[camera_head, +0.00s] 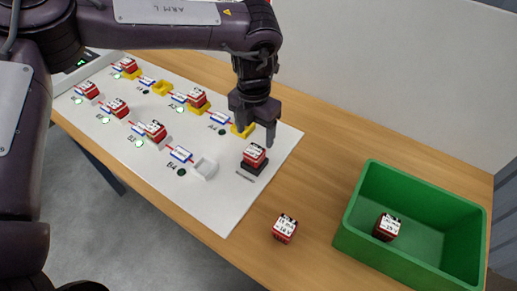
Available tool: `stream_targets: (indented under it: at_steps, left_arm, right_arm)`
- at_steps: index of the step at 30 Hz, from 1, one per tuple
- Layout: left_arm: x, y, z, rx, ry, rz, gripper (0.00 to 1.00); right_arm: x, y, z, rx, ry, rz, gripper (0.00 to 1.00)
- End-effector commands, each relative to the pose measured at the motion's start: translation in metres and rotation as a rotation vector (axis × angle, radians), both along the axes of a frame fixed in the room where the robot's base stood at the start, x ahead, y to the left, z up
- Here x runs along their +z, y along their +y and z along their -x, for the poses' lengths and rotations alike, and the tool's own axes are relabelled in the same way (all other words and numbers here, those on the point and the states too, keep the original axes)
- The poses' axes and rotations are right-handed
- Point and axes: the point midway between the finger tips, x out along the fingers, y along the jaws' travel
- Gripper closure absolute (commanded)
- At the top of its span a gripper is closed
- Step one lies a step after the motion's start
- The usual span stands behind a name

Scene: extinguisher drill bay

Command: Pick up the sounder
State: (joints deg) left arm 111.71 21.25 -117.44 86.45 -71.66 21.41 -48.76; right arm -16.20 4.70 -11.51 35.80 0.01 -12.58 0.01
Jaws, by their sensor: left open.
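Several small red blocks with white labelled tops are in view; I cannot read which one is the sounder. One red block (254,156) sits on a black base near the right end of the white board. My left gripper (256,138) is open, pointing down just behind and above this block, with nothing seen between its fingers. Another red block (285,229) lies on the bare table in front. A third red block (387,227) is inside the green bin (365,210). My right gripper is not in view.
The white board (222,205) carries several more red blocks, blue-white labelled parts and green lights. A yellow holder (162,87) and a white holder (205,168) stand empty. A pale wall rises behind.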

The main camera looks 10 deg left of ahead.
Motion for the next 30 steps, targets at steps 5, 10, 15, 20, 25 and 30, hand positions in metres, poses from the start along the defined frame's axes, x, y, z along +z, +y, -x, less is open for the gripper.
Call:
stream_targets:
  at_steps: [5,10,15,20,25,30]
  left_arm:
    - [-0.014,0.005,-0.001,0.005,0.005,-0.009,0.33]
    - [-0.032,0.004,0.000,0.005,0.004,-0.008,0.33]
    - [-0.059,0.002,0.001,0.006,0.005,-0.009,0.33]
    - [-0.074,0.002,0.000,0.006,0.002,-0.008,0.33]
    - [-0.077,0.002,0.000,0.006,0.001,-0.008,0.33]
    - [-0.077,0.002,0.000,0.006,0.001,-0.007,0.47]
  right_arm:
    - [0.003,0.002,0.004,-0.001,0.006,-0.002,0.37]
    - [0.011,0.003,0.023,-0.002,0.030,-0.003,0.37]
    - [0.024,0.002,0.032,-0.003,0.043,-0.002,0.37]
    - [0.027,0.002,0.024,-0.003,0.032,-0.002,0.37]
    - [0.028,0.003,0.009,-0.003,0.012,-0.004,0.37]
    - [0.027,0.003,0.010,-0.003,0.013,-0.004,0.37]
